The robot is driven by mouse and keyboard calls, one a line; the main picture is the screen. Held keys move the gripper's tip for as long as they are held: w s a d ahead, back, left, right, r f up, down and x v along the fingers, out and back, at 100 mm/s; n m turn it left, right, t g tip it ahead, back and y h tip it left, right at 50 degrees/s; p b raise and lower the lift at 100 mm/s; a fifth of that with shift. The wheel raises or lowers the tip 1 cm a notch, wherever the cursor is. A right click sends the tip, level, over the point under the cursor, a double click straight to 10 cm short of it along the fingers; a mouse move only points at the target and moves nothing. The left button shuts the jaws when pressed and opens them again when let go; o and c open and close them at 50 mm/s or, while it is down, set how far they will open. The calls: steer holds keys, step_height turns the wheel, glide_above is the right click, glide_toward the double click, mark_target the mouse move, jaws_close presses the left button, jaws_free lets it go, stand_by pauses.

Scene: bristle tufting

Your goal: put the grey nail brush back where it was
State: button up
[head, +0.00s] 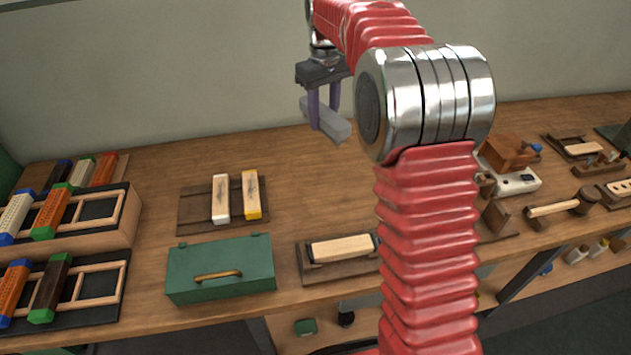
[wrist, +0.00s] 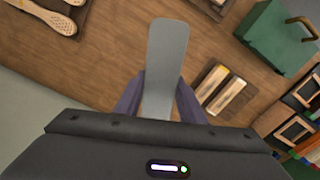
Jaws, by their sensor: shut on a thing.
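My gripper (head: 323,108) is at the top centre of the head view, high over the back of the bench. Its two purple fingers are shut on the grey nail brush (head: 333,129), a long, flat grey piece, held clear of the bench top. In the wrist view the grey nail brush (wrist: 167,50) points away between the fingers (wrist: 158,98), its near end hidden. A dark board (head: 193,207) bears a white brush (head: 220,199) and a yellow brush (head: 252,195) side by side, with bare room at its left. The board's brushes also show in the wrist view (wrist: 228,97).
A green box (head: 218,272) with a brass handle stands in front of the board. A wooden block sits in a tray (head: 312,272) at its right. Racks of coloured brushes (head: 122,215) stand at the left. Tools and a wooden box (head: 510,152) lie at the right, partly behind my arm.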

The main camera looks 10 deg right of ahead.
steer(key=w+f+n, duration=0.5)
steer(key=f+n, duration=0.8)
steer(key=f, duration=0.1)
steer(key=shift+w+f, duration=0.1)
steer(key=shift+f, duration=0.1)
steer(key=shift+f, duration=2.4)
steer(key=shift+f, duration=2.5)
steer(key=o, duration=1)
steer(key=shift+f, duration=0.1)
